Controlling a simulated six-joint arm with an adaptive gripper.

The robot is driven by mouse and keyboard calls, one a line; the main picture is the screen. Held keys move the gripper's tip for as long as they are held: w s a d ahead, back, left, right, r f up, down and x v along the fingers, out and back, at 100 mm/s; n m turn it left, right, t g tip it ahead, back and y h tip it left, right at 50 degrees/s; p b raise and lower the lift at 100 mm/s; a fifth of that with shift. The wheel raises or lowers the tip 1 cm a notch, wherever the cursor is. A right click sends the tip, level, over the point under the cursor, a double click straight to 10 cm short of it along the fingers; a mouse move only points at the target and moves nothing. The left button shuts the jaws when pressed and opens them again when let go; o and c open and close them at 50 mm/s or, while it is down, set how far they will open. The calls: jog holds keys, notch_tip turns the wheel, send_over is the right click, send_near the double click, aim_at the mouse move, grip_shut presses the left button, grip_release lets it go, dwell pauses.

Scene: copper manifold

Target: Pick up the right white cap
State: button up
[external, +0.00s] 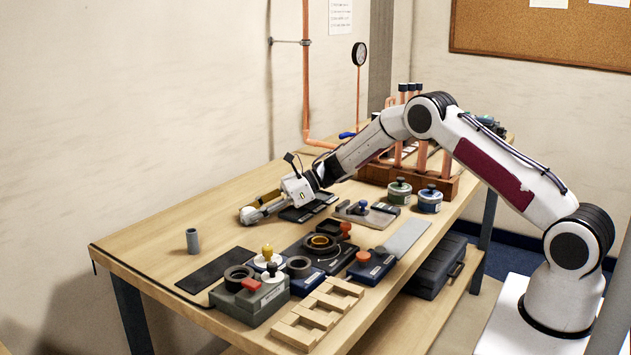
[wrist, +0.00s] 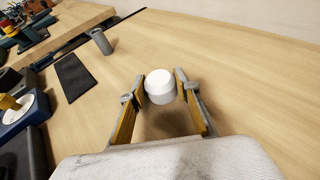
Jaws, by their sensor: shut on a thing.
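A white cap (wrist: 160,86) sits between the fingertips of my gripper (wrist: 161,90) in the wrist view. It is a short round cylinder with a domed top. The yellow-padded fingers are shut on its sides, and a shadow lies on the wood below it. In the external view my gripper (external: 252,213) is low over the far left part of the table, reaching to the left. The cap is hard to make out there, and I cannot tell how far it is above the wood. No second white cap is clearly visible.
A grey tube (external: 192,241) stands upright next to a dark mat (external: 216,270). Several dark blocks with stamps and rings, and a wooden slotted rack (external: 318,314), fill the table's front. Two tins (external: 430,199) stand further right.

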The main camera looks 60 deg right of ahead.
aim_at(252, 208)
jog(key=shift+r, duration=0.15)
jog(key=shift+r, duration=4.9)
